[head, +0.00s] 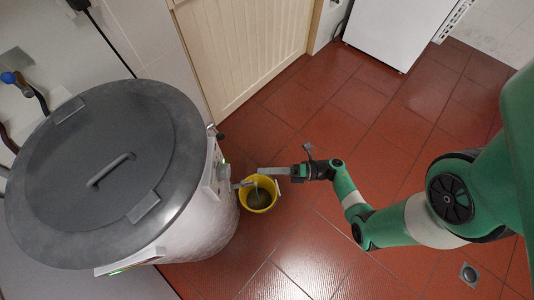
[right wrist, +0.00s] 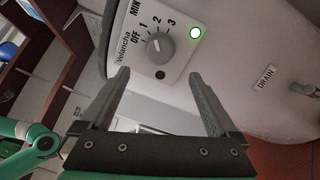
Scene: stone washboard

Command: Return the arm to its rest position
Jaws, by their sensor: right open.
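My right gripper (head: 262,171) is stretched out low toward the boiler's side, above the yellow bucket's rim. In the right wrist view its two fingers (right wrist: 158,76) are spread and nothing is between them. Beyond the tips is a control panel with a grey dial (right wrist: 160,46) marked OFF, 1, 2, 3 and MIN. The fingers look apart from the dial; its exact setting is hard to tell. A green light (right wrist: 195,33) is lit beside it. My left gripper is not in view.
The white boiler (head: 205,225) with a grey lid (head: 85,190) stands at left. The yellow bucket (head: 259,208), with liquid inside, is on the floor by its tap (head: 243,184). A DRAIN label (right wrist: 265,77) is right of the panel. Red floor tiles (head: 335,120) are clear behind my arm.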

